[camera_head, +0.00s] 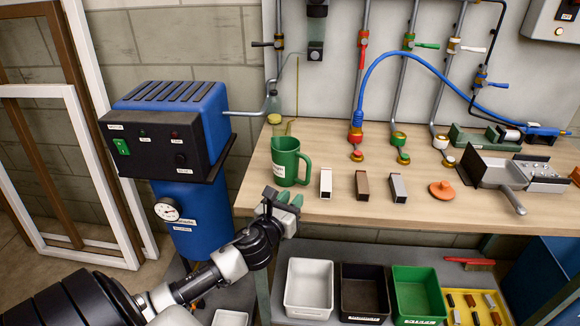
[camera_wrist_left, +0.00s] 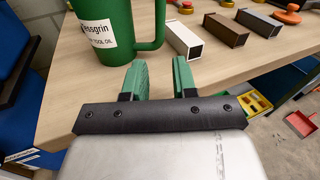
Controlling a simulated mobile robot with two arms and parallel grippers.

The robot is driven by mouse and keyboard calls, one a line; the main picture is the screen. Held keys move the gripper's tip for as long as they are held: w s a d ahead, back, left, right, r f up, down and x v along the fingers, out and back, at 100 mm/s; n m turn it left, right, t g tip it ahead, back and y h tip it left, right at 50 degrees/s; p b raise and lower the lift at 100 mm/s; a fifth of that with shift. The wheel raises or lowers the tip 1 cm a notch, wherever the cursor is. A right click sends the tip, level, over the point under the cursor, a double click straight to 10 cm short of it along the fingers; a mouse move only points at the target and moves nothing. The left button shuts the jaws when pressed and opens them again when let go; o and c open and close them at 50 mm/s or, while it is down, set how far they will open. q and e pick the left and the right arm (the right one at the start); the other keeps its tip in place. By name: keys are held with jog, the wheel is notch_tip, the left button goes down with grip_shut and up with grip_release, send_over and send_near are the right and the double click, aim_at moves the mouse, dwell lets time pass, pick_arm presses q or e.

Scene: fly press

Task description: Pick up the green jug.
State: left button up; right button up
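The green jug (camera_head: 284,161) stands upright near the left front edge of the wooden bench, its handle toward the right. In the left wrist view the jug (camera_wrist_left: 117,35) is at the upper left, with a white label on its side. My left gripper (camera_head: 283,198) is at the bench's front edge, just in front of the jug and apart from it. In the left wrist view the gripper's green fingertips (camera_wrist_left: 160,75) are spread with nothing between them. The right gripper is not seen.
A white block (camera_head: 326,183), a brown block (camera_head: 362,186) and a grey block (camera_head: 397,188) lie right of the jug. A blue machine (camera_head: 180,200) stands left of the bench (camera_head: 300,208). White, black and green bins (camera_head: 418,320) sit below.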

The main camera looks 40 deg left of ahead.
aim_at(307, 179)
pick_arm(q)
jog(key=shift+m, duration=0.8)
jog(key=w, duration=0.5)
jog(key=w+a, duration=0.1)
jog(key=w, duration=0.1)
jog(key=shift+w+a+r+p, duration=0.1)
jog(key=shift+w+r+p, duration=0.05)
jog(key=shift+r+p, duration=0.2)
jog(key=w, duration=0.4)
jog(key=shift+w+a+f, duration=0.1)
jog(key=shift+a+f, duration=0.05)
jog(key=shift+a, duration=0.15)
grip_shut()
